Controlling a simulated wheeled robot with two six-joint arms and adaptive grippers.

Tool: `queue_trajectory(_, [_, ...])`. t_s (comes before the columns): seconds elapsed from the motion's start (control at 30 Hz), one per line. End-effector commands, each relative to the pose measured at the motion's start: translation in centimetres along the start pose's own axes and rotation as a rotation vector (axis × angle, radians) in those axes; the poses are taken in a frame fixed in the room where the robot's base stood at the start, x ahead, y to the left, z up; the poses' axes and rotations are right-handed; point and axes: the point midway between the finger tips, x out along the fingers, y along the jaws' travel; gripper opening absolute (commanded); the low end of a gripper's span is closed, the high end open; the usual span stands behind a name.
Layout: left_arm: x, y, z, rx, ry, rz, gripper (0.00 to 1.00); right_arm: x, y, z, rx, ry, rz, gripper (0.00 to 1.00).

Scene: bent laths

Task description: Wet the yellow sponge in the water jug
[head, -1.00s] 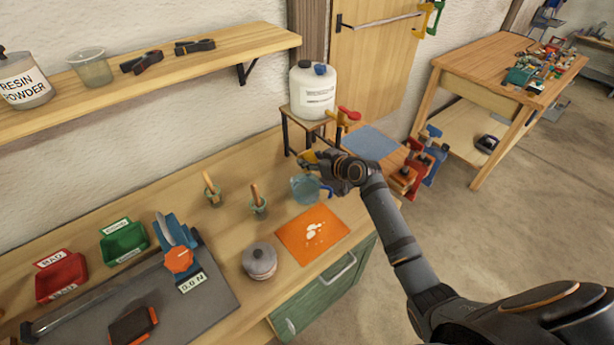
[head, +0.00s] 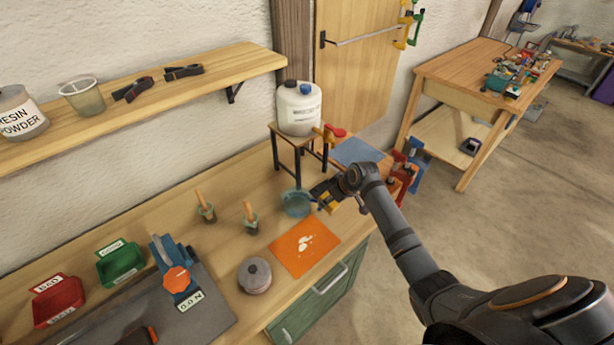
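The water jug (head: 296,204), a teal see-through vessel, stands on the bench just behind the orange mat. My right gripper (head: 327,196) is just right of the jug, its arm coming in from the right. A small yellow piece, apparently the yellow sponge (head: 329,206), shows at its fingers, which look shut on it. The sponge appears outside the jug; whether they touch is unclear. Fingers hide part of the sponge. My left gripper is out of view.
An orange mat (head: 290,257) with white bits lies in front of the jug. Two brushes in pots (head: 251,220) and a lidded grey pot (head: 254,277) stand to the left. A white canister (head: 299,108) on a small stand is behind.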

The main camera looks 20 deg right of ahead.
Motion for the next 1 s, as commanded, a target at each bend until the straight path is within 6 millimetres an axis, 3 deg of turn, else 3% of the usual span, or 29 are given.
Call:
queue_trajectory(0.17, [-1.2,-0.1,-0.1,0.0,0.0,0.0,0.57,-1.0,1.3,3.6,0.02,-0.172,0.005,0.0])
queue_trajectory(0.37, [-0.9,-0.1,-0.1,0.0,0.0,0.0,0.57,-0.8,1.5,4.3,0.024,-0.199,0.007,0.0])
queue_trajectory(0.57, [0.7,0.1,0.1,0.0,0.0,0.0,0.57,0.6,1.4,5.1,0.024,-0.197,0.006,0.0])
queue_trajectory(0.83, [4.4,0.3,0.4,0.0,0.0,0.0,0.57,3.7,1.4,6.7,0.023,-0.195,0.007,0.0])
queue_trajectory(1.0, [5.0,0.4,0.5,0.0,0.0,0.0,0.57,4.2,1.4,6.9,0.023,-0.195,0.007,0.0])
